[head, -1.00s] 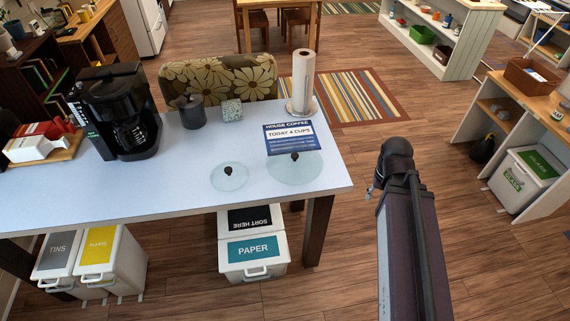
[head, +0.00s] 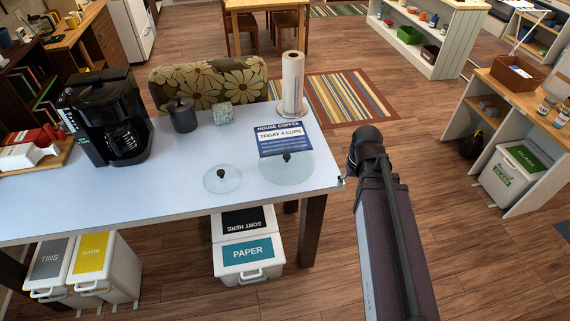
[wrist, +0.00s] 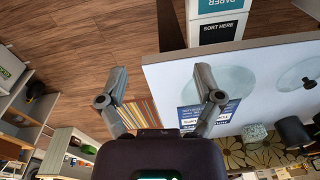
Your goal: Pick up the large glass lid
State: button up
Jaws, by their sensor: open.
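The large glass lid (head: 292,174) is a clear disc with a dark knob, lying flat near the right end of the pale table. In the wrist view the large lid (wrist: 236,80) is partly covered by one finger. A smaller glass lid (head: 221,181) lies just left of it. My gripper (wrist: 160,72) is open and empty, fingers wide apart. In the head view my arm hides most of it, beside the table's right edge and apart from the lid.
The blue sign (head: 284,139) stands right behind the large lid, with a paper towel roll (head: 292,83) behind it. A grey canister (head: 183,115), a speckled cube (head: 222,114) and a coffee maker (head: 112,118) stand farther left. The table front is clear.

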jog(key=w+a+n+t+y, duration=0.1)
jog(key=w+a+n+y, duration=0.1)
jog(key=w+a+n, duration=0.65)
jog(key=n+y+b, duration=0.1)
jog(key=n+y, duration=0.1)
send_near(286, 155)
notch_tip(286, 155, up, 4)
jog(key=s, duration=0.1)
jog(key=shift+d+f+t, duration=0.2)
jog(key=shift+d+t, duration=0.2)
jog(key=shift+h, duration=0.3)
jog(key=b+x, duration=0.8)
jog(key=shift+a+f, duration=0.1)
jog(key=shift+f, duration=0.2)
